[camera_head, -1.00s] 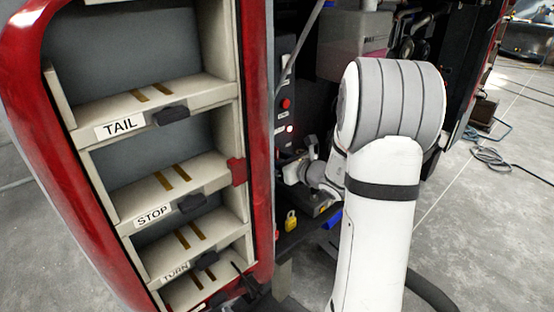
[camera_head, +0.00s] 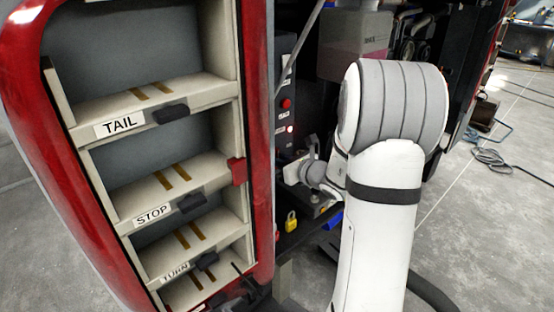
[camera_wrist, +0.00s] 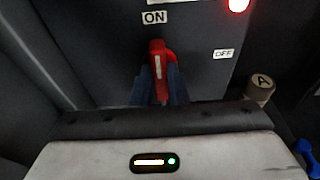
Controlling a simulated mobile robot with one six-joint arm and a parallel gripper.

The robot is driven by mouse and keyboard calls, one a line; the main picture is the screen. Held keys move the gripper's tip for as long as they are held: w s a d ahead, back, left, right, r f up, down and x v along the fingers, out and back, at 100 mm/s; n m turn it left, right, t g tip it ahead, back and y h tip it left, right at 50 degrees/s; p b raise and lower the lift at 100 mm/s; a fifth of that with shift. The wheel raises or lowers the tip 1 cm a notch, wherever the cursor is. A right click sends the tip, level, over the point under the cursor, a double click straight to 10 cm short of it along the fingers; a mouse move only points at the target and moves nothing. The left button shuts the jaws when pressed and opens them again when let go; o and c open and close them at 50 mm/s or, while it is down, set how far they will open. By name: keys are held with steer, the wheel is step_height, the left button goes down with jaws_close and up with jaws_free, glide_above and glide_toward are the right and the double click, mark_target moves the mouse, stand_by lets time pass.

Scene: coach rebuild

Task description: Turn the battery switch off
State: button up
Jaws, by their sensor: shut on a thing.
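The battery switch is a red handle (camera_wrist: 157,62) on a dark panel in the wrist view. It stands nearly upright, its top just below the ON label (camera_wrist: 154,17). The OFF label (camera_wrist: 223,53) is to its right. My gripper (camera_wrist: 160,88) is shut on the red handle, with a dark blue finger on either side of it. In the head view my gripper (camera_head: 293,173) is at the dark panel beside the shelves. The handle and fingertips are hidden there.
A lit red lamp (camera_wrist: 238,5) is above the OFF label. A knob marked A (camera_wrist: 260,86) is at the lower right. In the head view, a yellow padlock (camera_head: 291,222) hangs below my gripper, and the red-edged shelf frame (camera_head: 261,130) stands close on the left.

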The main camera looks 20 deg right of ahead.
jaws_close()
